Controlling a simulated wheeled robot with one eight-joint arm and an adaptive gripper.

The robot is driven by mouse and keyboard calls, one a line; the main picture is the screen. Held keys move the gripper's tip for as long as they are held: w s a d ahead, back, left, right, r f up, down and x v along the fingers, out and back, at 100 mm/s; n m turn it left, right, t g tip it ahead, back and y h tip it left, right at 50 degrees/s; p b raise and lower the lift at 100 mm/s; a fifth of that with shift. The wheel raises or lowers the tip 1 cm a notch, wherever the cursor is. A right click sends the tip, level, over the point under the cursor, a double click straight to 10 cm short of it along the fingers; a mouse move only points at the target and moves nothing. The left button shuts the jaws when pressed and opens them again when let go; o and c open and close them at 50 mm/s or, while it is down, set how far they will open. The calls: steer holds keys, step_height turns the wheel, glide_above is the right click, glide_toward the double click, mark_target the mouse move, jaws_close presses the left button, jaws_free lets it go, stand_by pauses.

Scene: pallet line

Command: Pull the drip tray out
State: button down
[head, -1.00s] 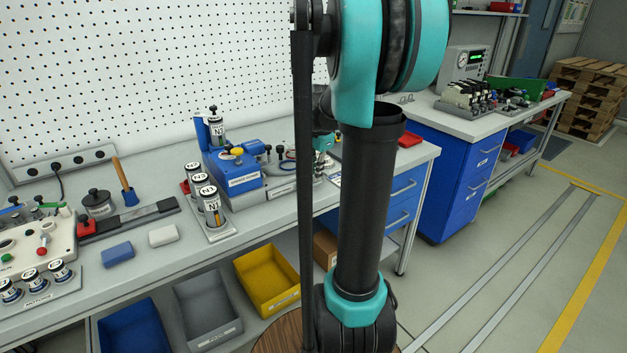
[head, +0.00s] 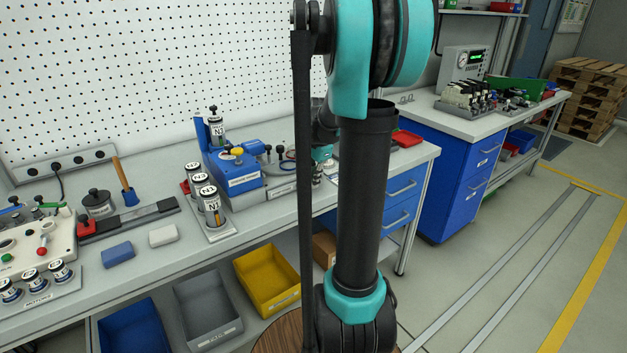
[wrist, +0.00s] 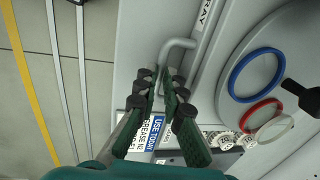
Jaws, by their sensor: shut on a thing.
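The drip tray's grey bar handle (wrist: 163,55) shows in the wrist view. It is an L-bend beside a white label (wrist: 205,16) that ends in "RAY". My gripper (wrist: 160,82) has its two dark green fingers on either side of the bar and is shut on it. The handle's lower end is hidden between the fingers. In the head view my arm covers most of the spot, and only a teal part of my wrist (head: 322,153) shows at the bench's front.
Blue (wrist: 256,72), red (wrist: 258,112) and white rings lie right of the handle. Bins (head: 268,279) sit below. The floor at right is clear.

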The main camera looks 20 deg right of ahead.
steer(key=s+d, duration=0.3)
steer(key=s, duration=0.9)
steer(key=shift+s+d, duration=0.15)
steer(key=shift+d, duration=0.05)
steer(key=c, duration=1.9)
jaws_free()
steer(key=shift+r, duration=0.1)
step_height(320, 180, up, 12)
steer(key=s, duration=0.2)
steer(key=shift+d+f, duration=0.2)
steer(key=shift+d, duration=0.05)
